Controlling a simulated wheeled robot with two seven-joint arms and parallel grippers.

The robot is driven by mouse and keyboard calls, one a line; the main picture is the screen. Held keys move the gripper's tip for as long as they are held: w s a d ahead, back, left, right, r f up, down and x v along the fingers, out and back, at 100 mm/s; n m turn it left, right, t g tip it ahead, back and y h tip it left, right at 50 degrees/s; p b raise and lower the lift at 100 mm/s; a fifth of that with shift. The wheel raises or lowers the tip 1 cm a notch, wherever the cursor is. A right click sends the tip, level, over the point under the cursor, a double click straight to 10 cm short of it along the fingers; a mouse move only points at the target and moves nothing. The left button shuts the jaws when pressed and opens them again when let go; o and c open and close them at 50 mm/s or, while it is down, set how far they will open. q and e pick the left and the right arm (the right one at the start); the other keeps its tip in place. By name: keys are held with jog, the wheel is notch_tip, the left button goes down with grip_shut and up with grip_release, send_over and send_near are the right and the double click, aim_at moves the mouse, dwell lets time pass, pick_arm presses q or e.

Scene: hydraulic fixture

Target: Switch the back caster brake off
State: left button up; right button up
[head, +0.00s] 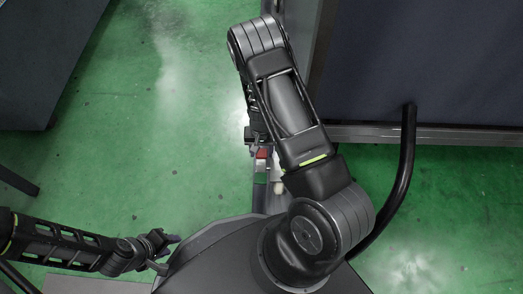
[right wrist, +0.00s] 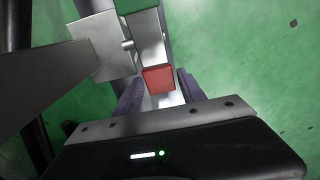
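The brake's red block (right wrist: 158,78) sits at the end of a metal bar in the right wrist view, and a green block (right wrist: 136,5) is on the same bar at the top edge. In the head view the red block (head: 263,154) and the green block (head: 260,178) show beside my right arm. My right gripper (right wrist: 160,86) has its two fingers apart, one on each side of the red block; contact is not clear. My left gripper (head: 168,253) is open and empty at lower left. The caster wheel itself is not clearly visible.
A large dark cart or fixture (head: 420,60) with a metal lower rail (head: 440,133) fills the upper right. A black curved bar (head: 406,160) stands by it. A dark cabinet (head: 45,60) is at the upper left. Green floor (head: 130,170) between them is clear.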

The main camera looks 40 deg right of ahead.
grip_shut()
dwell(0.6)
